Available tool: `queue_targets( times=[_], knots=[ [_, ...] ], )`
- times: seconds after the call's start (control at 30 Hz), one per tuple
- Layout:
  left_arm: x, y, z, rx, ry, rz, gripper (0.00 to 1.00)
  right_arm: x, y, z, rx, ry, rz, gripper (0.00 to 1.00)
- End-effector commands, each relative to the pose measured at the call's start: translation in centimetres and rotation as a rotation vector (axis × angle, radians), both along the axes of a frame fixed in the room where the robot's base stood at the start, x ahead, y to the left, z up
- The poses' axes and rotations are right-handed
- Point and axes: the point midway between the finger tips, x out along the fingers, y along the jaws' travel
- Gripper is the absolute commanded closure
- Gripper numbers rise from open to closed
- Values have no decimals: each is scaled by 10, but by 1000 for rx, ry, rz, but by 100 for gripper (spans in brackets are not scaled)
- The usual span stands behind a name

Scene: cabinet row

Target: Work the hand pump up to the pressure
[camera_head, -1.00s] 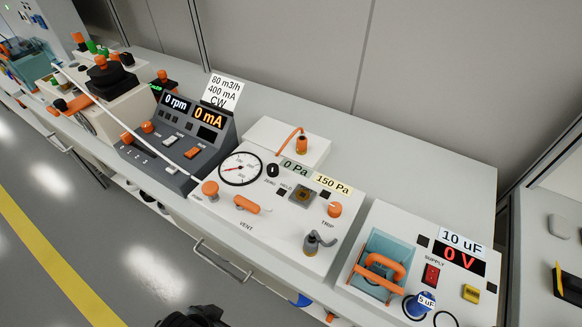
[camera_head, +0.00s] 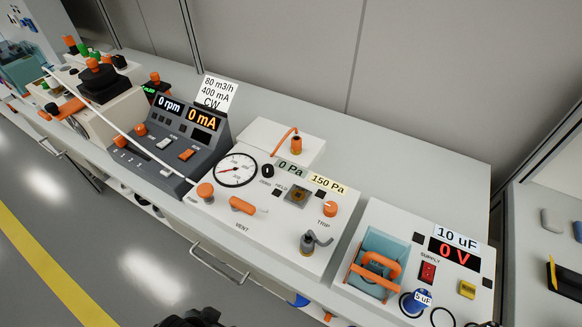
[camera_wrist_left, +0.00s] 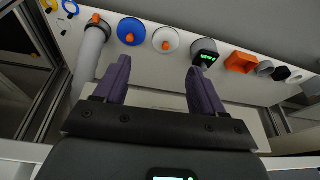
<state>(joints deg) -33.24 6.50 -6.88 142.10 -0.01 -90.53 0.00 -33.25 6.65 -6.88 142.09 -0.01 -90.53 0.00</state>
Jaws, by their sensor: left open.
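The white pressure panel (camera_head: 270,238) stands in the middle of the bench in the head view. At its left corner is an orange round knob (camera_head: 205,191), whose small label is hard to read. Beside it are a dial gauge (camera_head: 236,169), an orange VENT lever (camera_head: 243,206), an orange TRIP knob (camera_head: 330,209) and a grey port fitting (camera_head: 310,243). One display reads 0 Pa (camera_head: 290,169); a yellow label reads 150 Pa (camera_head: 328,184). My left gripper (camera_wrist_left: 160,82) is open and empty in the wrist view, with purple fingers apart. My right gripper does not show.
A grey console (camera_head: 172,143) reading 0 rpm and 0 mA stands left of the panel. A capacitor unit (camera_head: 395,225) reading 0 V stands to the right. A long white rod (camera_head: 120,128) crosses the left side. The wrist view shows a shelf with coloured round parts, including a blue one (camera_wrist_left: 131,31).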

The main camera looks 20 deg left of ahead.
Motion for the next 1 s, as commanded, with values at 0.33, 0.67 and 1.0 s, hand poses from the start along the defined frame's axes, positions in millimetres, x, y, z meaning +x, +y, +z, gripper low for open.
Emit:
queue_targets(
  times=[0.33, 0.67, 1.0],
  knots=[
    [0, 0, 0, 0, 0, 0, 84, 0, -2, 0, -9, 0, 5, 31],
    [0, 2, 0, 9, 0, -6, 100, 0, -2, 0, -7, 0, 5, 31],
    [0, 3, 0, 12, -1, -8, 100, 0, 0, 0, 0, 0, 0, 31]
  ],
)
